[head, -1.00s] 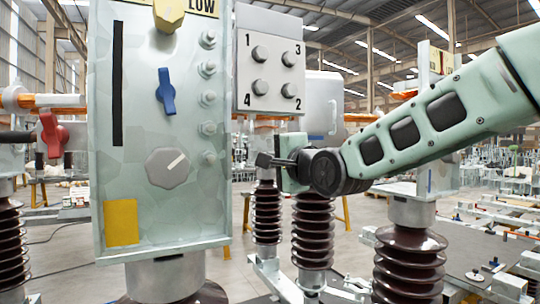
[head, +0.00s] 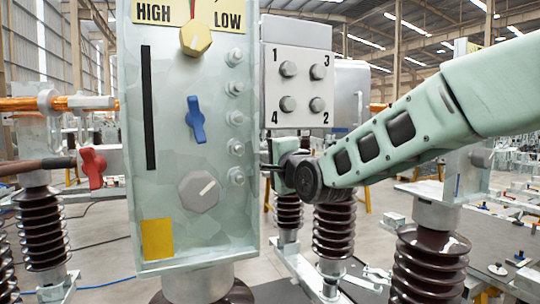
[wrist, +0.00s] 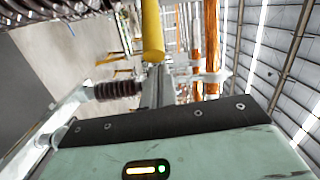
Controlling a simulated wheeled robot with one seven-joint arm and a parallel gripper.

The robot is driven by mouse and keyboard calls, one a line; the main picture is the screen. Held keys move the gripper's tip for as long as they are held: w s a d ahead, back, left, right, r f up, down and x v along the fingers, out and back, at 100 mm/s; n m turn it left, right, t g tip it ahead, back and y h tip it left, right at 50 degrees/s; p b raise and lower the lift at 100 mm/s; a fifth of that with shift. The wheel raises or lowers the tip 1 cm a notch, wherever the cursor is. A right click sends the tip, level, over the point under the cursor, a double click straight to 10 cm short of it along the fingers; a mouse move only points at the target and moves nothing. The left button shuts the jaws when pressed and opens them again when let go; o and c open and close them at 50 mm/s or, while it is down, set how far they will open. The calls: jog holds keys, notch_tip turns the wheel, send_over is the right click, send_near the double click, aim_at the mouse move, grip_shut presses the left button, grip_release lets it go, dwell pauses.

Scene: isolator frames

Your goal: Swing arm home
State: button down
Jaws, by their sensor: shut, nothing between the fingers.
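My arm reaches in from the right edge of the head view, pale green with dark inset pads. It ends in a dark round wrist joint. My gripper (head: 266,168) is at its far end, small, shut and empty. It shows close to the right edge of the pale green control panel (head: 165,205), and its tips are partly hidden there; I cannot tell whether they touch it. The panel carries a yellow knob (head: 195,39) under a HIGH/LOW label, a blue handle (head: 196,119) and a grey dial (head: 199,191). In the wrist view the fingers cannot be made out clearly.
A grey box with numbered buttons (head: 297,75) stands just above my gripper. Brown ribbed insulators (head: 333,230) stand below it, with another (head: 430,265) under my arm. A red handle (head: 92,168) is at the left. Open floor lies at the left.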

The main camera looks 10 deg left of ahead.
jog(key=s+a+b, duration=0.3)
jog(key=s+b, duration=0.1)
jog(key=s, duration=0.3)
jog(key=shift+a, duration=0.4)
jog(key=shift+w, duration=0.1)
